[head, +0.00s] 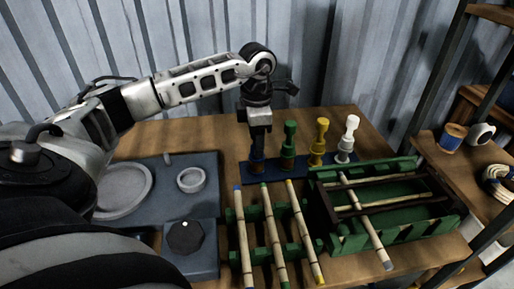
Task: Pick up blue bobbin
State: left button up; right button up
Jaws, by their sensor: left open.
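The blue bobbin (257,166) stands at the left end of a dark blue rack (303,170) on the wooden table, and only its lower part shows. My left gripper (257,153) points straight down over it and hides its top. The jaws are open around or just in front of the bobbin; I cannot tell which. To the right in the same row stand a green bobbin (289,142), a yellow bobbin (319,140) and a white bobbin (348,137), all upright. My right gripper is not in view.
Rattan poles (273,235) lie across green holders in front of the rack. A green and dark frame (405,232) with poles stands at right. A grey-blue station (207,215) with a round plate is at left. A shelf (463,170) holds a spool and mug.

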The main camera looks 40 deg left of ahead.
pick_arm(q)
grip_shut()
jog(key=shift+r, duration=0.15)
